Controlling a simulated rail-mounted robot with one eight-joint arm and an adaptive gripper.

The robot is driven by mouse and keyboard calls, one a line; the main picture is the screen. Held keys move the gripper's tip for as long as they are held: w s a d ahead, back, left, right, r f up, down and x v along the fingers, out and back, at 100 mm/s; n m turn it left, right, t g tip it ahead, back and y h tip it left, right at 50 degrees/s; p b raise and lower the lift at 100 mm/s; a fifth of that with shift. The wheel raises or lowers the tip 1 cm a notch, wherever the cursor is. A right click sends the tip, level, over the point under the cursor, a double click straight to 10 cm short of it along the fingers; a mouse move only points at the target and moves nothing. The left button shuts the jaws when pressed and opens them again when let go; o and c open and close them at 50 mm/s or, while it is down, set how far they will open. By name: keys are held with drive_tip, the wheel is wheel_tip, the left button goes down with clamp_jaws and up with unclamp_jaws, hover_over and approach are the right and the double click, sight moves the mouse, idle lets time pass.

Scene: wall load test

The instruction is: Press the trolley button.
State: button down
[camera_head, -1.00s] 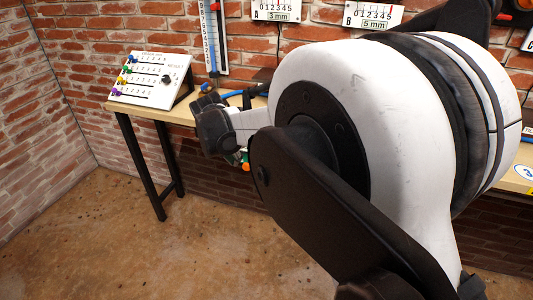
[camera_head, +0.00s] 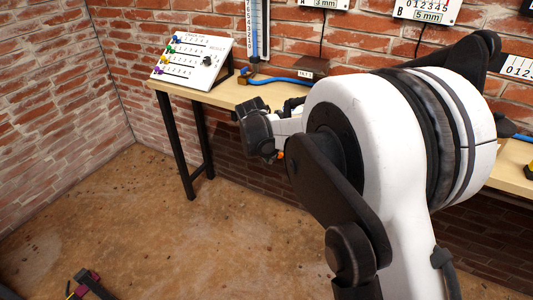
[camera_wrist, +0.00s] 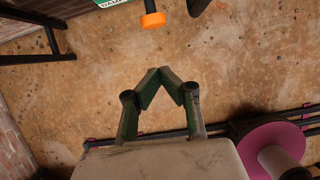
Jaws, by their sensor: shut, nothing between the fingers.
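My gripper (camera_wrist: 166,74) shows in the wrist view with its two green-lined fingers meeting at the tips, empty, above the brown floor. In the head view my arm covers much of the right side, and I cannot make out the fingers there. No button is clearly marked as the trolley button. No trolley is clearly recognisable.
A wooden bench (camera_head: 222,95) runs along the brick wall, carrying a white slider panel (camera_head: 192,61) and a blue hose (camera_head: 285,80). A magenta round part (camera_wrist: 270,145) lies beside dark bars low in the wrist view. The floor (camera_head: 140,215) left of the bench is mostly open.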

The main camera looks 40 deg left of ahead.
drive_tip(key=shift+w+a+f+b, duration=0.15)
drive_tip(key=shift+w+f, duration=0.25)
drive_tip(key=shift+w, duration=0.4)
drive_tip(key=shift+w+a+f+b, duration=0.15)
drive_tip(key=shift+w+f, duration=0.3)
drive_tip(key=shift+w, duration=0.4)
drive_tip(key=shift+w+a+f+b, duration=0.15)
drive_tip(key=shift+w+f, duration=0.25)
drive_tip(key=shift+w, duration=0.4)
drive_tip(key=shift+w+a, duration=0.2)
drive_tip(key=shift+w, duration=0.7)
drive_tip(key=shift+w+a, duration=0.2)
drive_tip(key=shift+w, duration=0.65)
